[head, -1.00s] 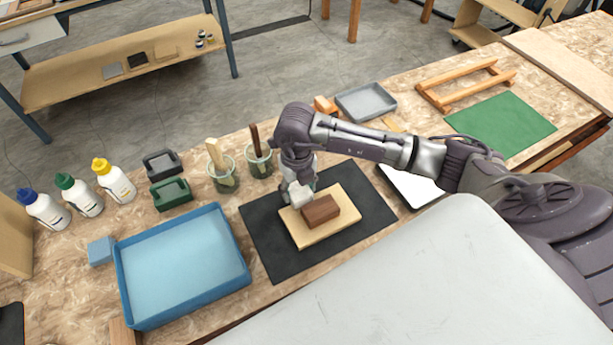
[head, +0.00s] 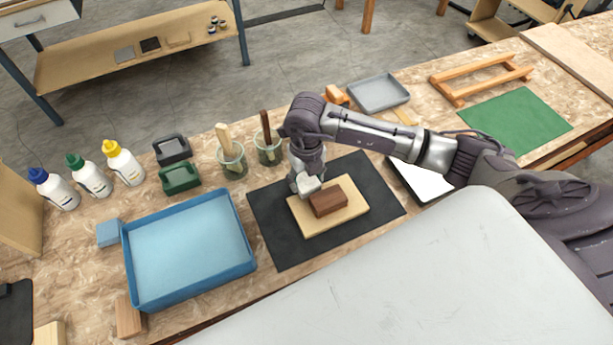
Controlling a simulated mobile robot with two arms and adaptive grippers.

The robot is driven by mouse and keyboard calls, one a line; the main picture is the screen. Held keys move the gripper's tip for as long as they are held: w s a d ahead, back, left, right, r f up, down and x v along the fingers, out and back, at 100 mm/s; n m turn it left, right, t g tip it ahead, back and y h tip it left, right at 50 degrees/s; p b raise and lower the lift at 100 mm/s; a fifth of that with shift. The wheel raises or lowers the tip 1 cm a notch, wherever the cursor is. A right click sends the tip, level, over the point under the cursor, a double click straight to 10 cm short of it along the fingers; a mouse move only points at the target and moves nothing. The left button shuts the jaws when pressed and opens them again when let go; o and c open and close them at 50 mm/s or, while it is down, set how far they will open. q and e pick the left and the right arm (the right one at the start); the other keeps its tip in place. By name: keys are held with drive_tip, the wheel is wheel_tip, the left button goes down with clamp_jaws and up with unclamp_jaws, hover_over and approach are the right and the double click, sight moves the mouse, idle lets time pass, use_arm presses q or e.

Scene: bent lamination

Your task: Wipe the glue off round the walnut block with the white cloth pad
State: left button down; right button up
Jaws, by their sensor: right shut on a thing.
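The brown walnut block (head: 329,202) lies flat on a pale wooden board (head: 345,222), which rests on a black mat (head: 277,235). My right gripper (head: 306,183) points down at the far left corner of the board and is shut on the white cloth pad (head: 308,187). The pad is beside the far left end of the walnut block, low at the board; I cannot tell whether it touches the block. Glue around the block is too small to make out. My left gripper is not in view.
A blue tray (head: 251,268) stands left of the mat. Glue bottles (head: 92,178), a green caddy (head: 180,178) and two jars with brushes (head: 232,162) stand behind. A grey tray (head: 379,92), a wooden frame (head: 482,81) and a green mat (head: 517,120) lie to the right.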

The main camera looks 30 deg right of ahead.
drive_tip(key=shift+d, duration=0.15)
drive_tip(key=shift+d, duration=0.7)
drive_tip(key=shift+d, duration=0.1)
drive_tip(key=shift+d+b, duration=0.3)
drive_tip(key=shift+d, duration=0.5)
drive_tip(key=shift+s+d, duration=0.1)
drive_tip(key=shift+d+f, duration=0.1)
drive_tip(key=shift+d, duration=0.5)
drive_tip(key=shift+a, duration=0.9)
drive_tip(key=shift+a, duration=0.1)
